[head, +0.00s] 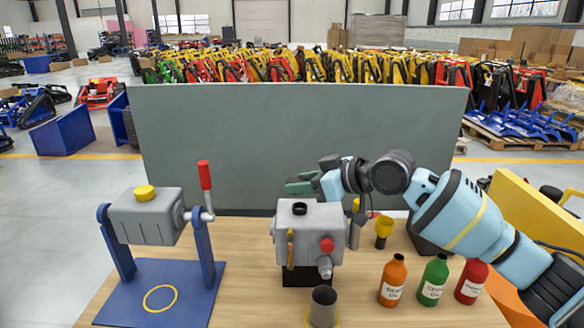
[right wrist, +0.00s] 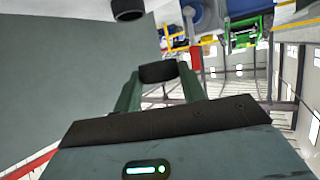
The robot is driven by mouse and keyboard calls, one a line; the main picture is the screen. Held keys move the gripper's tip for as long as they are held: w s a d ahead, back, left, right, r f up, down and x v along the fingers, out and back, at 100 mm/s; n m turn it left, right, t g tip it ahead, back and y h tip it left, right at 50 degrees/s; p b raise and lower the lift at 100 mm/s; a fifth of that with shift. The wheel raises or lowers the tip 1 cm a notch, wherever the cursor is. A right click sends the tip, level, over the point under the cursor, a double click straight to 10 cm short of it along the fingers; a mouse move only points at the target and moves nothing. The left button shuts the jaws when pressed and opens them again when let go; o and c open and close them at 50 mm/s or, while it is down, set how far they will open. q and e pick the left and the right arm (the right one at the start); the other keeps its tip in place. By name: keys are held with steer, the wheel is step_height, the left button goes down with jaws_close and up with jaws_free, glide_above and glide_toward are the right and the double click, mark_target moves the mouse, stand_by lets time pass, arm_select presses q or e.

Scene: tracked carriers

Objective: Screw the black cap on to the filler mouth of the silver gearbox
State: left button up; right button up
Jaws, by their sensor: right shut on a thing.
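The silver gearbox (head: 310,226) stands on a dark block in the middle of the table, its black ring-shaped filler mouth (head: 300,208) facing up and uncovered. My right gripper (head: 298,184) is above and just behind the gearbox in the head view, its fingers pointing left. In the right wrist view its green fingers are shut on the black cap (right wrist: 158,72). The cap is hidden or cannot be made out in the head view. The cap is apart from the mouth. My left gripper is not in view.
A grey housing with a yellow cap (head: 145,193) sits on a blue stand (head: 165,285) at left, with a red-handled crank (head: 204,178). Orange (head: 393,280), green (head: 433,280) and red (head: 471,282) bottles stand front right. A grey cup (head: 323,307) stands in front. A grey panel (head: 300,140) closes the back.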

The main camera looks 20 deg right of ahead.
mark_target(295, 205)
steer(key=shift+w+d+r, duration=0.3)
steer(key=shift+w+r, duration=0.1)
steer(key=shift+r, duration=0.15)
steer(key=shift+w+d+r, duration=0.25)
steer(key=shift+w+r, duration=0.15)
steer(key=shift+r, duration=0.15)
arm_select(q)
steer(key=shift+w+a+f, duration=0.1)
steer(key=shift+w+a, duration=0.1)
arm_select(e)
steer(key=shift+f+b, duration=0.45)
steer(key=shift+f, duration=2.2)
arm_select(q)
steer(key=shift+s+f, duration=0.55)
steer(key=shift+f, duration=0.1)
arm_select(e)
steer(key=shift+s+d+f, duration=0.1)
steer(key=shift+f, duration=0.15)
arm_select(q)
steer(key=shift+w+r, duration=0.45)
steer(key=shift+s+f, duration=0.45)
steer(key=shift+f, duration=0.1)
arm_select(e)
steer(key=shift+f, duration=1.45)
